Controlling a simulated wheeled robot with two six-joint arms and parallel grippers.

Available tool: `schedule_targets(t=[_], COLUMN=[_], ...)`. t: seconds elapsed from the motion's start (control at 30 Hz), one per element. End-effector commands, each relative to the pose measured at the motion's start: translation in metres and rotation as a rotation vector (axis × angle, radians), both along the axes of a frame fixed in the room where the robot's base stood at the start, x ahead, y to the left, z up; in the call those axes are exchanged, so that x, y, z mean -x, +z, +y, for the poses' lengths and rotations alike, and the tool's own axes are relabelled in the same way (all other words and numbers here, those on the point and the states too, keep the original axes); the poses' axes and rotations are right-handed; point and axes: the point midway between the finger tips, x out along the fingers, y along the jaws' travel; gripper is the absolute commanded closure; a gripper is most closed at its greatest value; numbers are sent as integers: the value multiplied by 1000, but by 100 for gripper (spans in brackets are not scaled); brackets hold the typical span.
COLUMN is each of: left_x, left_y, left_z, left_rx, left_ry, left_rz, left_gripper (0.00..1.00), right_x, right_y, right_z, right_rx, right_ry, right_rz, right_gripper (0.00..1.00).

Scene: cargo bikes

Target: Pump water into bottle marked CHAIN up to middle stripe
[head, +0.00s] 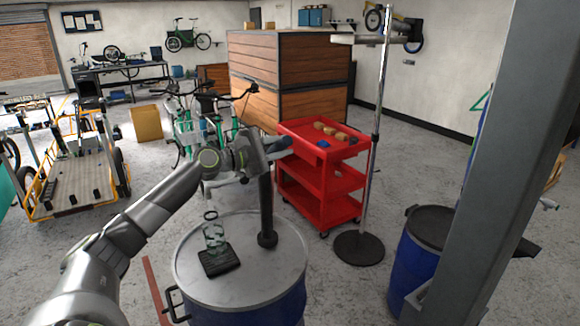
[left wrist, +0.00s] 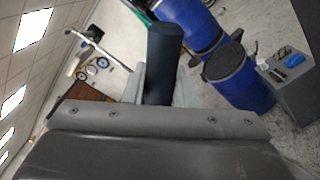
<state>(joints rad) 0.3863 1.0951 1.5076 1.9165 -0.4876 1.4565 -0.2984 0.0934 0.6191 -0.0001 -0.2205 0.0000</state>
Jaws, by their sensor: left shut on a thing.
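A drum (head: 186,270) with a grey lid stands in front of me in the head view. A black pump column (head: 266,210) rises from its lid. A clear bottle (head: 214,238) stands upright on a black grate (head: 219,261) left of the column, with a dark ring at its top. Its marking, stripes and water level are too small to read. My left gripper (head: 274,147) is above the column, shut on the dark pump handle (head: 285,142). The handle (left wrist: 163,62) shows between the fingers in the left wrist view. My right gripper is not in view.
A red cart (head: 322,172) with small items stands behind the drum. A pole on a round base (head: 359,248) is to its right. Another blue drum (head: 412,262) and a grey post (head: 510,160) are at the right. Bikes and a workbench are farther back.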

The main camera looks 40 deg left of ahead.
Motion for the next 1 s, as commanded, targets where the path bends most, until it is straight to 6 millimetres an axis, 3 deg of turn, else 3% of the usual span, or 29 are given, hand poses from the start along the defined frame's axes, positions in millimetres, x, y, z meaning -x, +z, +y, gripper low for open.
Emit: schedule_targets(t=[0.03,0.2,0.4,0.77,0.8,0.93,1.0], left_x=[-2,-4,-6,-6,-6,-6,-6], left_y=[11,19,21,20,20,20,19], left_z=[3,10,14,14,14,14,14], left_rx=[22,73,97,98,98,97,98], left_ry=[0,-1,-1,0,0,0,-1], left_rz=[2,24,34,36,35,37,38], left_gripper=[100,100,100,100,72,54,54], right_x=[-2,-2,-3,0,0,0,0], right_y=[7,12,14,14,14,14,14], right_z=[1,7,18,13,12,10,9], right_rx=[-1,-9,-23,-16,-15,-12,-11], right_ry=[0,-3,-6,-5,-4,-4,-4], right_rz=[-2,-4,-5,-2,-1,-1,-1], right_gripper=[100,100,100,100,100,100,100])
